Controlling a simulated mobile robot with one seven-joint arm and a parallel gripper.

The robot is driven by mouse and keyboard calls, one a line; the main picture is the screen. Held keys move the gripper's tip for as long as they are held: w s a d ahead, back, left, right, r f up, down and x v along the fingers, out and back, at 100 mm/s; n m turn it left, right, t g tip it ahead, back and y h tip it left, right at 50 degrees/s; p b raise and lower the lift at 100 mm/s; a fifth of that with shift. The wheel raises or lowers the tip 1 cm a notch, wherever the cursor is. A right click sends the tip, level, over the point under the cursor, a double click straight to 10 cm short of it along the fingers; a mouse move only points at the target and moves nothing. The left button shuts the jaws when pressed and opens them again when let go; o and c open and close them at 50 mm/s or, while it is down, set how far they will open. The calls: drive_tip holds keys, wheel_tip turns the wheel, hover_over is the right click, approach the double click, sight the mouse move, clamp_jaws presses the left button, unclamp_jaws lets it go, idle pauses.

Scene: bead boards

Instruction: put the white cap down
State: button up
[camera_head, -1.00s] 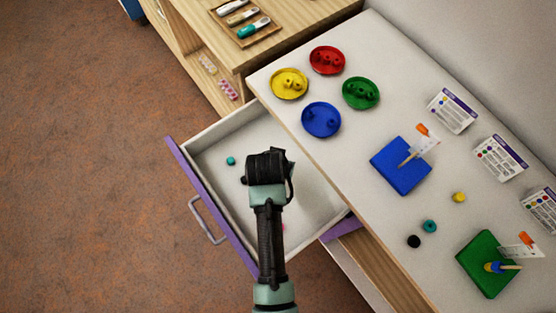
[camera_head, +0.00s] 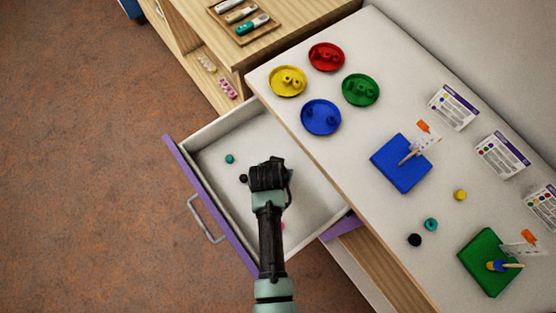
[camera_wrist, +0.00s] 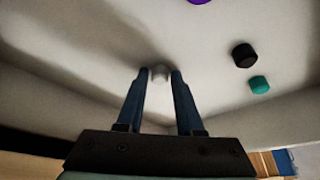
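The white cap (camera_wrist: 160,73) shows in the wrist view between the fingertips of my gripper (camera_wrist: 160,75). It spans nearly the whole gap, and my gripper looks shut on it. The cap is over or on the pale floor of the open drawer (camera_head: 316,195); I cannot tell whether it touches the floor. In the head view my gripper (camera_head: 268,175) is inside the drawer's outline, and its wrist hides the fingers and the cap.
A black bead (camera_wrist: 244,55) and a teal bead (camera_wrist: 259,84) lie in the drawer, right of the fingers in the wrist view. A purple piece (camera_wrist: 199,1) shows at its top edge. The drawer has a purple front (camera_head: 207,205). The table (camera_head: 385,105) above holds dishes and bead boards.

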drive_tip(key=shift+o, duration=1.1)
